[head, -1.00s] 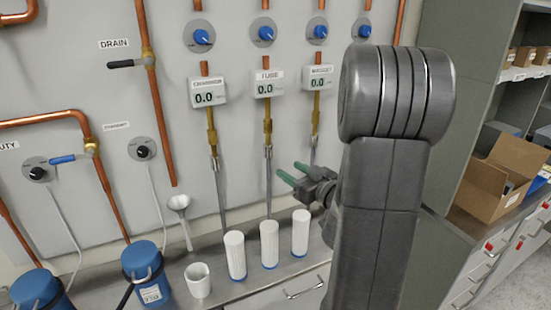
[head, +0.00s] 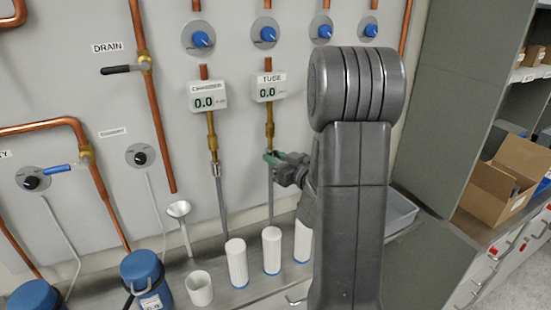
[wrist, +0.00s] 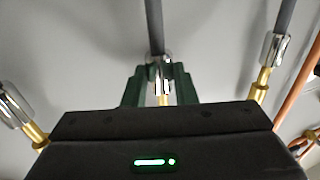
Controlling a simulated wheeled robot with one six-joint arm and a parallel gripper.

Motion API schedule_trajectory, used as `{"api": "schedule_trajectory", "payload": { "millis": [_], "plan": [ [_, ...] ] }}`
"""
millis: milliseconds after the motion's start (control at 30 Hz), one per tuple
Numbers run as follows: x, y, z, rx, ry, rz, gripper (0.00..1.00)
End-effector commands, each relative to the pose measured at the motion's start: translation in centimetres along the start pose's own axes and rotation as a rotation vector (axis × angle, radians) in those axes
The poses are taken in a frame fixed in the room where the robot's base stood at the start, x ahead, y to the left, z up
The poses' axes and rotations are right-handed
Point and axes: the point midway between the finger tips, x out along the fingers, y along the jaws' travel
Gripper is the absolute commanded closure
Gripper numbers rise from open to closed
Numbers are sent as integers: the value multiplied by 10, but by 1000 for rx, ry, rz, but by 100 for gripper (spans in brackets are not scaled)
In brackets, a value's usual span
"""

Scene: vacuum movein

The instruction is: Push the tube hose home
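The tube hose (head: 270,200) is a grey hose with a silver end fitting (wrist: 158,68), hanging under the brass pipe below the TUBE gauge (head: 268,88). My gripper (head: 275,157) has green fingers and is at the top of this hose, level with its fitting. In the wrist view, the fingers (wrist: 159,84) lie on both sides of the silver fitting with no clear gap, so the gripper looks shut on it. Brass (wrist: 163,99) shows between the fingers, in line with the fitting. How deep the hose sits on the brass is hidden.
The chamber hose (head: 221,195) hangs to the left; another fitting and hose flank the grip in the wrist view. White cylinders (head: 237,262), a white cup (head: 199,288) and a funnel (head: 180,209) are below. My arm hides the wall to the right.

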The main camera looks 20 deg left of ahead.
Motion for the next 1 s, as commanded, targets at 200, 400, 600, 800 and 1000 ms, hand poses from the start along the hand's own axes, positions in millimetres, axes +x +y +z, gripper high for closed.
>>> {"api": "schedule_trajectory", "payload": {
  "millis": [200, 400, 600, 800, 1000],
  "plan": [
    [0, 0, 0, 0, 0, 0, 100],
    [0, 0, -25, -3, 3, 0, 100],
    [0, 0, -42, -1, 3, 0, 100],
    [0, 0, -42, -2, 7, 0, 73],
    [0, 0, -41, -1, 4, 0, 53]
  ]
}}
